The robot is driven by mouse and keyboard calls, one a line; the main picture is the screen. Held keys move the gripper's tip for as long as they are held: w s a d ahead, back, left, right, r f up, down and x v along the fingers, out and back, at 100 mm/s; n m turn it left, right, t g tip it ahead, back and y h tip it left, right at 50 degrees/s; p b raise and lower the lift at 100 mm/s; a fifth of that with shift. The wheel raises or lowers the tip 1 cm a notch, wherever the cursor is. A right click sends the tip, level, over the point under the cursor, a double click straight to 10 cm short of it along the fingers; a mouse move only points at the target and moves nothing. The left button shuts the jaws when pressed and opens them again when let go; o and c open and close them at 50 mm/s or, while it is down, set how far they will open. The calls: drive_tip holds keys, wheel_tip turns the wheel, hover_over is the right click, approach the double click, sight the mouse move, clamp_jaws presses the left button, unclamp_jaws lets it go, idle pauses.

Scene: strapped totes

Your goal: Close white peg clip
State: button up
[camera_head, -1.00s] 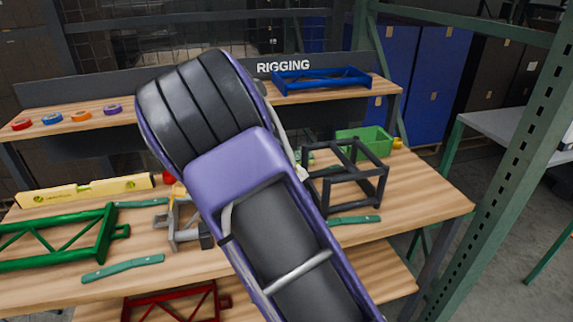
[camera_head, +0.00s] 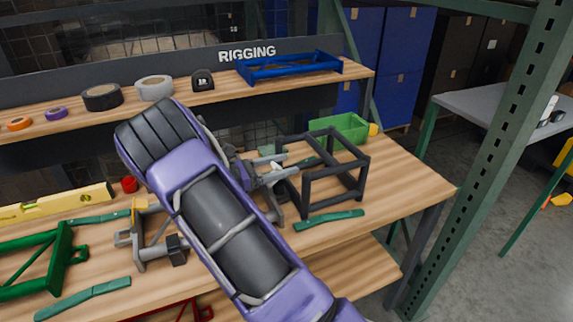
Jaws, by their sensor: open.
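My gripper (camera_head: 276,168) shows just past my purple arm, at the left side of a black open box frame (camera_head: 332,205). Its grey fingers are apart and point right towards the frame's upper left edge. A small pale part shows at the fingers, but I cannot tell whether it is the white peg clip or part of the gripper. No white peg clip can be made out clearly. I cannot tell whether the fingers touch the frame. My arm hides part of the bench to the left of the frame.
A green bin (camera_head: 343,128) stands behind the frame. A green strip (camera_head: 329,220) lies before it. A grey clamp-like fixture (camera_head: 150,240), a yellow level (camera_head: 60,203) and a green truss (camera_head: 35,262) lie left. A blue truss (camera_head: 290,66) and tape rolls (camera_head: 102,97) sit on the shelf.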

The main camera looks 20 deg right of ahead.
drive_tip(key=shift+d, duration=0.75)
clamp_jaws()
